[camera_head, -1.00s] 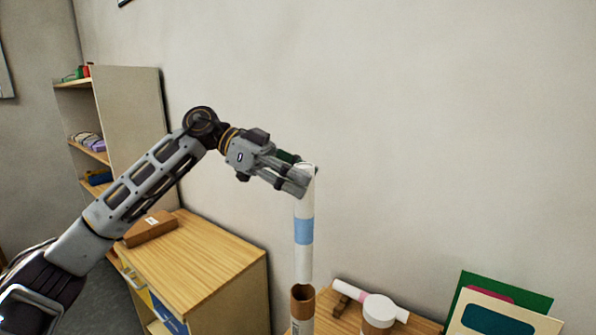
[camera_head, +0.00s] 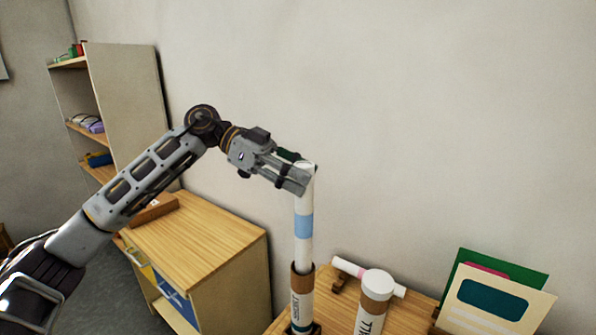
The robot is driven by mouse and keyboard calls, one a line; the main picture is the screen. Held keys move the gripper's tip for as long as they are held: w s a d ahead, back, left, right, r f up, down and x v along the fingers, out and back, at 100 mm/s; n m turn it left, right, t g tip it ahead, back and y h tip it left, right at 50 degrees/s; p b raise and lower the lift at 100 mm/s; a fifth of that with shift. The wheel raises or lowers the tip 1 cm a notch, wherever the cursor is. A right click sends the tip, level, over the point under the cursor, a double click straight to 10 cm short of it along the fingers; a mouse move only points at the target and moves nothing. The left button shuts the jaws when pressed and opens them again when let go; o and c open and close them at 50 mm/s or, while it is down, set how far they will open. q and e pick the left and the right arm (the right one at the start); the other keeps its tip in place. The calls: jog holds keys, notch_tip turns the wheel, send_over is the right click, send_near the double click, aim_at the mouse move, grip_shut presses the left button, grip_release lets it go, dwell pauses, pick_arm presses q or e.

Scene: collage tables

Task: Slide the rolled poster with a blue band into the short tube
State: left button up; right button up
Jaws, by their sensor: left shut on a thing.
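The rolled poster (camera_head: 305,250) is white with a blue band and hangs nearly upright. My left gripper (camera_head: 303,178) is shut on its top end. The short tube (camera_head: 302,298) is an upright brown tube with a white, lettered label, directly under the poster. The poster's lower end meets the tube's mouth and seems to sit just inside its rim; how deep is hidden. My right gripper is not in view.
A second upright tube (camera_head: 373,308) with a white cap stands to the right. Coloured cards (camera_head: 490,300) stand at right. A wooden cabinet (camera_head: 200,245) and shelf unit (camera_head: 125,110) are at left.

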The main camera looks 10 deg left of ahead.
pick_arm(q)
jog(key=shift+f+b, duration=0.5)
jog(key=shift+f, duration=1)
jog(key=b, duration=0.2)
send_over(298, 240)
jog(key=w, duration=0.2)
jog(key=shift+s+a+f, duration=0.1)
jog(key=shift+f, duration=1.4)
jog(key=shift+a+f, duration=0.1)
jog(key=shift+f, duration=2.8)
jog(key=shift+f+b, duration=0.45)
jog(key=shift+f, duration=1.65)
